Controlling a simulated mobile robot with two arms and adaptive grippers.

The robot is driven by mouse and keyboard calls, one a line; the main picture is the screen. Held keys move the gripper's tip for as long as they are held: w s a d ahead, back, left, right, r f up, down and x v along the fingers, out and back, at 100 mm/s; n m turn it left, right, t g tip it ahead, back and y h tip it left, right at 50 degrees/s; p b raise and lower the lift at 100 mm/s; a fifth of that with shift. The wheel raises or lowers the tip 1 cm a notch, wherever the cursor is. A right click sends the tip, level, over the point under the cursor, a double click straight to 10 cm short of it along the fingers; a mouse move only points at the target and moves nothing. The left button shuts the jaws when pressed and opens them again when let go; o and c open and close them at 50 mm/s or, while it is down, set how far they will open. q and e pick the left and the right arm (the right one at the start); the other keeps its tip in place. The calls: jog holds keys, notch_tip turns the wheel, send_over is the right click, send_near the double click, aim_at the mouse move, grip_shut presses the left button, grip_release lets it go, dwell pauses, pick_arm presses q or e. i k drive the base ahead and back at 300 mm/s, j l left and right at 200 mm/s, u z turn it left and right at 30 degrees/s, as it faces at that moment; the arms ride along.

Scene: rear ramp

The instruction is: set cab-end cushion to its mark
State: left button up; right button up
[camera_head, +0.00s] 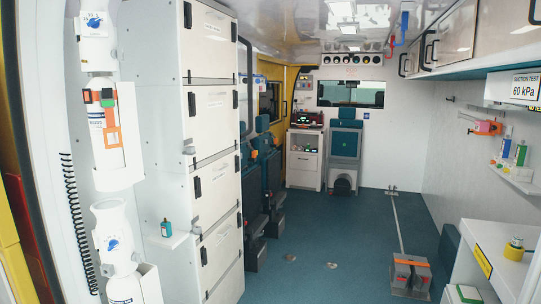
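At the far, cab end stands a single seat with an upright teal cushion (345,142). A small teal headrest (347,113) sits above it. A small bright green spot shows on the cushion's face; it is too small to tell whether it is a mark. Below the cushion is a dark seat base (343,182) with a pale arch. Another teal pad (449,247) stands low at the right, partly hidden by the white counter. I cannot tell if it belongs to the cab-end seat. Neither of my grippers is in view.
The blue-green floor (330,235) is open down the middle, with a rail along it and a grey block with an orange top (410,275). Teal side seats (265,160) and white cabinets (215,125) line the left. A white counter (505,250) juts in at right.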

aim_at(270, 163)
jog(key=z, duration=0.2)
jog(key=i, duration=3.65)
jog(key=i+u, duration=0.1)
jog(key=i, duration=0.55)
jog(key=i+l, duration=0.15)
jog(key=i, duration=0.45)
jog(key=i+l+u, duration=0.15)
jog(key=i, duration=0.5)
